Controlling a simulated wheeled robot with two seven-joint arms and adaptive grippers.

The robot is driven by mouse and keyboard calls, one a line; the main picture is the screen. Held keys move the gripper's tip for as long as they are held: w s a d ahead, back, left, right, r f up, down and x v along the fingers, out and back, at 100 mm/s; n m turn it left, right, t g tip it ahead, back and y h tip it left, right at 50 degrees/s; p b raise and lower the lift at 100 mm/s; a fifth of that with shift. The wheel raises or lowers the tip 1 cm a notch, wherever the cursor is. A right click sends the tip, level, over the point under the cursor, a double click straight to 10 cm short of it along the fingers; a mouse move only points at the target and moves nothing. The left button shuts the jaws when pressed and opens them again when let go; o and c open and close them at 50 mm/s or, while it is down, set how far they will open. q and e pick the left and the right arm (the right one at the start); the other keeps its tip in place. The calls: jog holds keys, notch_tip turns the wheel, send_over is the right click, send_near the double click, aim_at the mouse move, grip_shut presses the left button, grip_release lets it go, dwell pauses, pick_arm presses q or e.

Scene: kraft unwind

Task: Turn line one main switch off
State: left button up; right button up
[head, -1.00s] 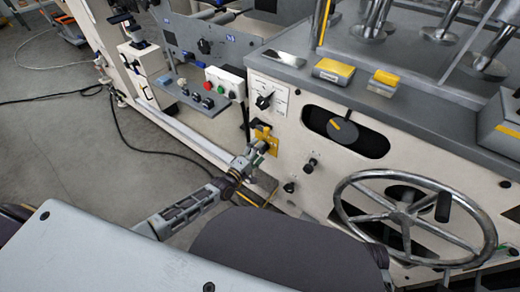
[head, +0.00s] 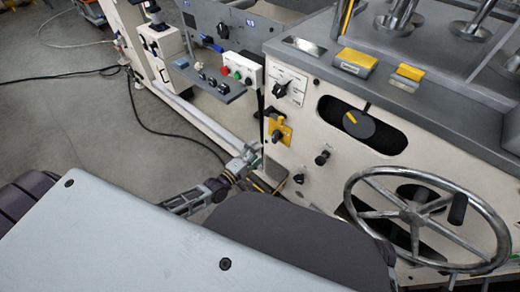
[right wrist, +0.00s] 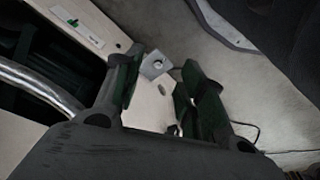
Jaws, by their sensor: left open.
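A yellow plate (head: 286,133) with a dark switch knob (head: 277,137) sits on the front left of the cream machine panel. It looks like a main switch, but its label and setting are too small to read. Above it, a white plate carries a black rotary switch (head: 281,90). My left gripper (head: 252,160) is open and empty, below and left of the yellow plate, and appears apart from the knob. In the right wrist view my right gripper (right wrist: 160,82) has its fingers apart, with a pale machine surface behind and nothing held between them.
A large metal handwheel (head: 412,215) juts out at the right. A dark dial (head: 358,125) and small black knobs (head: 322,158) lie between. A button box (head: 240,70) stands at upper left. Black cables (head: 165,145) run across the open floor at left.

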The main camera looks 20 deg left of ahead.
pick_arm(q)
jog(key=shift+s+a, duration=0.15)
jog(key=shift+s, duration=0.25)
jog(key=shift+m, duration=0.3)
dwell(0.3)
